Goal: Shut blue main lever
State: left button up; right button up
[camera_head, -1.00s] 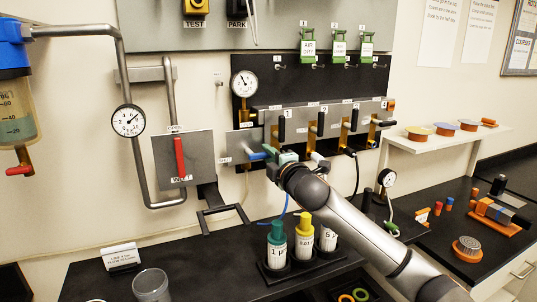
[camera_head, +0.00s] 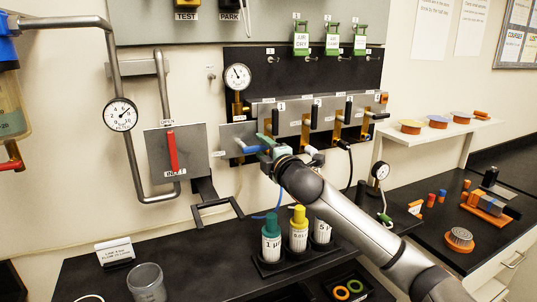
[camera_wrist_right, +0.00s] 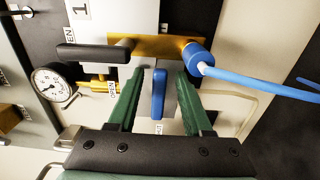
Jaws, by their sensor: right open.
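The blue main lever (camera_head: 251,149) sticks out at the lower left of the grey valve panel. In the right wrist view the blue lever (camera_wrist_right: 158,93) lies between my two green fingers, with a visible gap on each side. My right gripper (camera_wrist_right: 160,76) is open around it and does not appear to touch it. In the head view my right gripper (camera_head: 267,147) is at the lever, and the wrist hides part of the panel behind. My left gripper is not in view.
A round gauge (camera_head: 237,77) is above the lever. Black-handled valves (camera_head: 314,118) line the panel to the right. A blue tube (camera_wrist_right: 260,84) and its fitting are close to my right finger. Bottles with green (camera_head: 271,225) and yellow (camera_head: 299,214) caps stand below. A red lever (camera_head: 172,151) is left.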

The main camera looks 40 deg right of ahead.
jog(key=b+v, duration=0.3)
jog(key=v, duration=0.9)
jog(key=shift+b, duration=0.4)
jog(key=shift+s, duration=0.15)
